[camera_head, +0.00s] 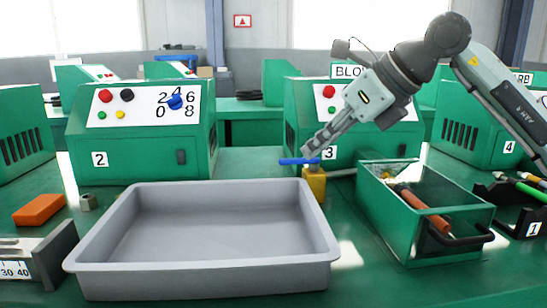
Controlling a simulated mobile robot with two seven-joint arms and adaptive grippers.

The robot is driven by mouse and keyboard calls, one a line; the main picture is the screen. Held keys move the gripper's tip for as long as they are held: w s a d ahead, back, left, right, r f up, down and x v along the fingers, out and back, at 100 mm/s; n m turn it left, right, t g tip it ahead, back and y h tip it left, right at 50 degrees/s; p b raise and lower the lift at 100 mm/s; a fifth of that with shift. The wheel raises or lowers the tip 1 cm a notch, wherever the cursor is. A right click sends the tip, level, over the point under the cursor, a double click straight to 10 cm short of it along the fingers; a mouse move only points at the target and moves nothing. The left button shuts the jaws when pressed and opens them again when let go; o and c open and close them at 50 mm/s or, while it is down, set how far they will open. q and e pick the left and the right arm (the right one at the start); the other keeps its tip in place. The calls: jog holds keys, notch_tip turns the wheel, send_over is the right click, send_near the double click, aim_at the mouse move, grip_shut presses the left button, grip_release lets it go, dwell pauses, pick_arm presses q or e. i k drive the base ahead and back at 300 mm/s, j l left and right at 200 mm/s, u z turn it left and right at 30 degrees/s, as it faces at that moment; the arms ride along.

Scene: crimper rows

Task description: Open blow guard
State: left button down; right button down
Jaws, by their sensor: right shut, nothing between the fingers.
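A sign starting with "BLO" (347,71) stands on top of the green machine (300,115) marked 3; my right arm hides the rest of it. A valve with a yellow body (314,186) and a flat blue handle (290,161) stands in front of that machine, behind the grey tray's right corner. The handle lies sideways across the picture. My right gripper (308,152) comes down from the upper right, shut and empty, its tips just above the handle; I cannot tell whether they touch. No guard can be made out clearly. My left gripper is out of view.
A large empty grey tray (205,275) fills the front middle. A green box (405,235) with tools stands right of the valve. An orange block (40,209) and a nut (88,202) lie at left. Machine 2 (140,150) has a blue knob (175,102).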

aim_at(395, 221)
jog(key=k+l, duration=0.35)
jog(key=l, duration=0.15)
jog(key=k+l, duration=0.3)
jog(key=l, duration=0.2)
jog(key=k+l, duration=0.35)
jog(key=l, duration=0.15)
